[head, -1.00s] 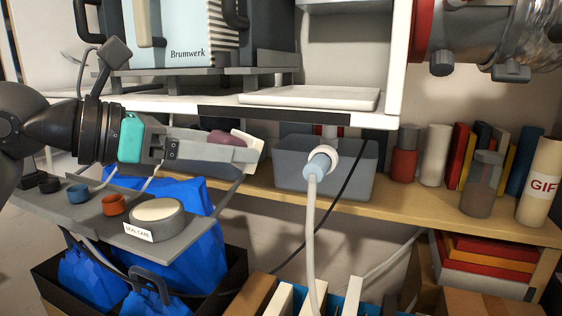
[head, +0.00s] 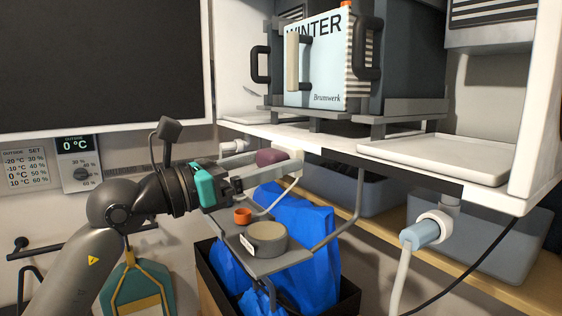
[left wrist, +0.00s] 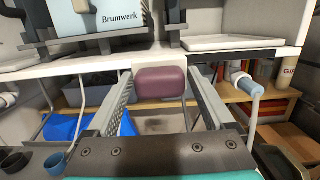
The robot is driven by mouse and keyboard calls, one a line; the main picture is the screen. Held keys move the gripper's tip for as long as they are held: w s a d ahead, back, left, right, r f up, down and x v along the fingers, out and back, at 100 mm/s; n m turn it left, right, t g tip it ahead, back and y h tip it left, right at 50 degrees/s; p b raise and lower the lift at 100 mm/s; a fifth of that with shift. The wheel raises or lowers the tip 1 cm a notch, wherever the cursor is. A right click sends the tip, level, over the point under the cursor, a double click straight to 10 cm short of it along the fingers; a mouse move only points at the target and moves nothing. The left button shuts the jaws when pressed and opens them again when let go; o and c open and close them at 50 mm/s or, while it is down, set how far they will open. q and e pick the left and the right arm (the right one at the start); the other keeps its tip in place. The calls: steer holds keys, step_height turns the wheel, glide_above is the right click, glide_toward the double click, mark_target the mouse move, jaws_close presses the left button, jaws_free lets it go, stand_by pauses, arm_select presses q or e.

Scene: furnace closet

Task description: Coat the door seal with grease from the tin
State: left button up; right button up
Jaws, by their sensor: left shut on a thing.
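My left gripper (head: 282,157) is shut on a maroon block (head: 270,156) with a pale pad at its far side. The block also shows between the fingers in the left wrist view (left wrist: 160,82). The gripper is raised above the grey tray, just below the white shelf's front edge. The round grey tin (head: 267,240) with a pale beige top stands on the tray, below the gripper and apart from it. I cannot tell whether that top is grease or a lid. I cannot make out the door seal on the Brumwerk unit (head: 325,98). My right gripper is out of view.
An orange cup (head: 242,216) stands on the grey tray (head: 282,264) near the tin. The white shelf (head: 330,145) overhangs the gripper. Blue bags (head: 300,225) lie below, and a pale hose with a blue connector (head: 420,234) hangs at the right.

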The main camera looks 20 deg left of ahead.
mark_target(335, 151)
arm_select(q)
steer(key=p+x, duration=0.1)
steer(key=x, duration=0.1)
steer(key=shift+w+d+r+p, duration=0.1)
steer(key=shift+w+d+p, duration=0.1)
steer(key=shift+w+p, duration=0.15)
steer(key=x, duration=0.2)
steer(key=shift+w+d+f+p, duration=0.2)
steer(key=shift+w+f+p, duration=0.1)
steer(key=shift+p, duration=0.05)
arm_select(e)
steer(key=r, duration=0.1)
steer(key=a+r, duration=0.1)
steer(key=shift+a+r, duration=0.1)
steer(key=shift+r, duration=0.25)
arm_select(q)
steer(key=shift+p+x, duration=0.45)
steer(key=shift+x, duration=0.6)
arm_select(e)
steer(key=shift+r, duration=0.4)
arm_select(q)
steer(key=shift+s+f, duration=0.1)
steer(key=shift+s+d+p, duration=0.65)
steer(key=shift+d+p, duration=0.1)
steer(key=shift+d, duration=0.1)
steer(key=shift+s+d+p, duration=0.4)
steer(key=shift+s+d, duration=0.15)
steer(key=shift+d, duration=0.05)
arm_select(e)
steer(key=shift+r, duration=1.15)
